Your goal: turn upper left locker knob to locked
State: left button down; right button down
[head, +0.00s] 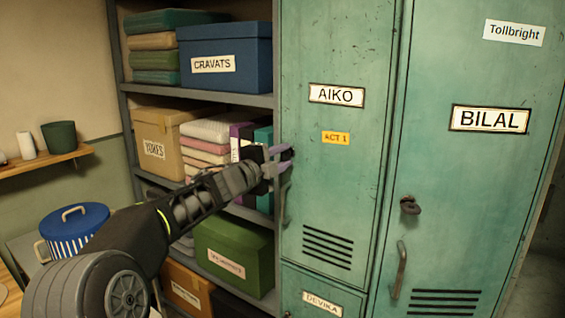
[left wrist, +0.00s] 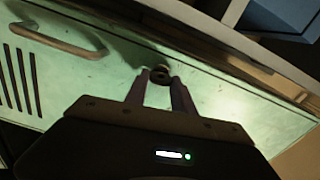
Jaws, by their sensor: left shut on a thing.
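The upper left locker door (head: 335,60), green with the label AIKO, is closed. Its knob is a small dark round piece at the door's left edge, in the left wrist view (left wrist: 160,72). My left gripper (head: 283,160) reaches it from the left and is shut on it; the fingers (left wrist: 160,92) sit on either side of the knob in the left wrist view. The fingers partly hide the knob in the head view, and I cannot tell its turn angle. The door's handle (left wrist: 60,38) shows beside it in the left wrist view. My right gripper is not in view.
The BILAL locker (head: 490,180) to the right has its own knob (head: 410,205) and handle (head: 399,270). The DEVIKA locker (head: 322,302) is below. Shelves with a blue CRAVATS box (head: 225,80) and a green box (head: 235,235) stand left, close to my left arm.

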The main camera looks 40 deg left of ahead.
pick_arm(q)
jog(key=shift+f+m+b, duration=0.1)
jog(key=shift+m+b, duration=0.2)
jog(key=shift+m, duration=0.6)
jog(key=c, duration=1.1)
grip_release()
jog(key=shift+o, duration=0.2)
jog(key=shift+s, duration=0.15)
jog(key=s+b, duration=0.1)
jog(key=s, duration=0.6)
jog(key=shift+s, duration=0.25)
jog(key=shift+d, duration=0.15)
